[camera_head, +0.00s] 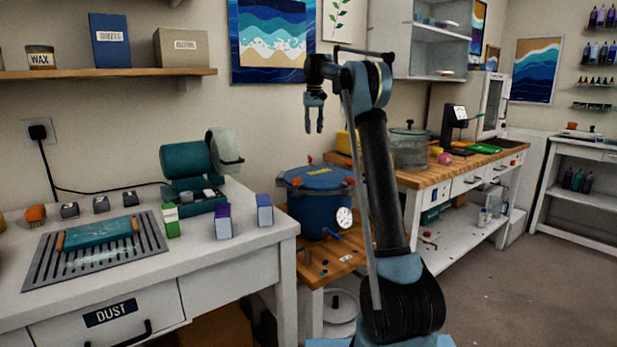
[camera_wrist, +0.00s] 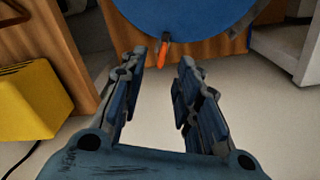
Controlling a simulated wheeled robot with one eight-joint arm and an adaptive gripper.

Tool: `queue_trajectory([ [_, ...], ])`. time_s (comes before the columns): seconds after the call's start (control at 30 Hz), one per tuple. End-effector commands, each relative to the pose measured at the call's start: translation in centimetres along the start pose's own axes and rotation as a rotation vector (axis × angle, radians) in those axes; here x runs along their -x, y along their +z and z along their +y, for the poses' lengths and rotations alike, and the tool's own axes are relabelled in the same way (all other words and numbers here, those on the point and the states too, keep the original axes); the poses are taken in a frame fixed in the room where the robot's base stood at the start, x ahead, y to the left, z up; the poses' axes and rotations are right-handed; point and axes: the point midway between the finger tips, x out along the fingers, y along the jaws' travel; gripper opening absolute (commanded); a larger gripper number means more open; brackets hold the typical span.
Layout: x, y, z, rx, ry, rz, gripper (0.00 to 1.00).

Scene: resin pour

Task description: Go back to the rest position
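My gripper (camera_head: 314,118) hangs from my raised arm, fingers pointing down, in front of the wall and above the blue pressure pot (camera_head: 318,190). In the wrist view my gripper (camera_wrist: 162,75) shows its two fingers apart with nothing between them. The blue round lid of the pot (camera_wrist: 185,18) with an orange clamp (camera_wrist: 164,52) lies beyond the fingertips. Nothing touches the gripper.
A white bench (camera_head: 225,262) at left carries a grated tray (camera_head: 60,262), small boxes and a teal machine (camera_head: 190,165). A wooden-topped bench (camera_head: 425,177) stands behind my arm. A shelf (camera_head: 110,73) juts from the wall at left. Open floor (camera_head: 530,290) lies at right.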

Motion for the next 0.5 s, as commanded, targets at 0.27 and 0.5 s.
queue_trajectory([
  [0.27,1.7,7.1,1.7,-0.026,0.001,0.023,0.30],
  [0.5,1.9,13.6,2.7,-0.047,0.003,0.042,0.30],
])
